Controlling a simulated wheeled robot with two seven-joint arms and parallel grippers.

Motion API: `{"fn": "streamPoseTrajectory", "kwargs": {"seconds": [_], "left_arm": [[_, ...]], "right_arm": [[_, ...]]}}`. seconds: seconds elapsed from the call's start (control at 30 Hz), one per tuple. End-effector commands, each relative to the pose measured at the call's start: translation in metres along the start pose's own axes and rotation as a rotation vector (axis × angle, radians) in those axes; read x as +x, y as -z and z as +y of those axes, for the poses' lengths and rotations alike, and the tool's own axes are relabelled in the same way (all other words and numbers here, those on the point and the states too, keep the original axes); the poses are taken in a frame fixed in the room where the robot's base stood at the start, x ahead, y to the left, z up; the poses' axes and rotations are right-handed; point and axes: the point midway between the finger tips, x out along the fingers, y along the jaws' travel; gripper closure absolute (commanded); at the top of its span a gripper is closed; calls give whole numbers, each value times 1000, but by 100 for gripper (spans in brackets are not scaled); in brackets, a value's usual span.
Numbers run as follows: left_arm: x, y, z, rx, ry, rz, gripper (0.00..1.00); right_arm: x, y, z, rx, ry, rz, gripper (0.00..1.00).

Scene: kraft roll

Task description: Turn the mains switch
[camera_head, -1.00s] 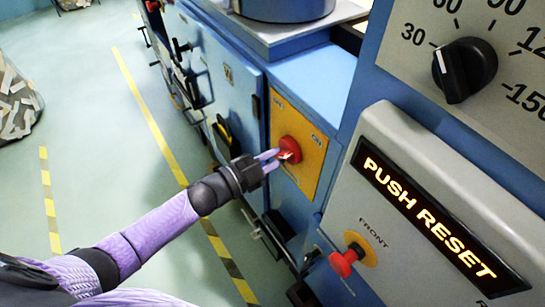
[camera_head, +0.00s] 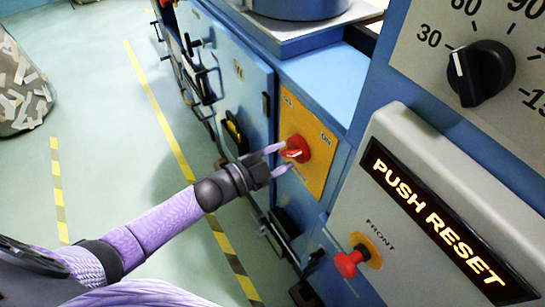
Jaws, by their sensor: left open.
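The mains switch (camera_head: 296,148) is a red rotary knob on a yellow plate (camera_head: 312,179) on the side of the blue machine. The plate carries small lettering, including "ON" at its right. My left gripper (camera_head: 282,158) is open in front of the knob. One finger is at the knob's upper left and the other is below it; both fingertips look close to it. I cannot tell whether they touch it. My right gripper is not in view.
To the right, a grey panel has a lit "PUSH RESET" display (camera_head: 430,215) and a red "FRONT" button (camera_head: 348,262). Above it is a black dial (camera_head: 481,72). A filled bag (camera_head: 22,88) stands at far left. The floor between is clear, with yellow-marked lines.

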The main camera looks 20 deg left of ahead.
Motion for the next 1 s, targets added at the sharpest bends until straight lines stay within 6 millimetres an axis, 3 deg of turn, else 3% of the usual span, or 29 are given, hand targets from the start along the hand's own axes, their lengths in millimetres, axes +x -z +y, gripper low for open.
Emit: {"fn": "streamPoseTrajectory", "kwargs": {"seconds": [0.4, 0.53, 0.9, 1.0], "left_arm": [[-87, 0, 0, -1, -2, -2, 46], [-96, 0, 0, 0, -1, -1, 46], [-96, 0, 0, 0, 0, -1, 46], [-99, -18, 11, -33, 6, -65, 46]], "right_arm": [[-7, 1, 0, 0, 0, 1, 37], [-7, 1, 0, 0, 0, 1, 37], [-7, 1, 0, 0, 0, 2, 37], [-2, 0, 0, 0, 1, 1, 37]]}}
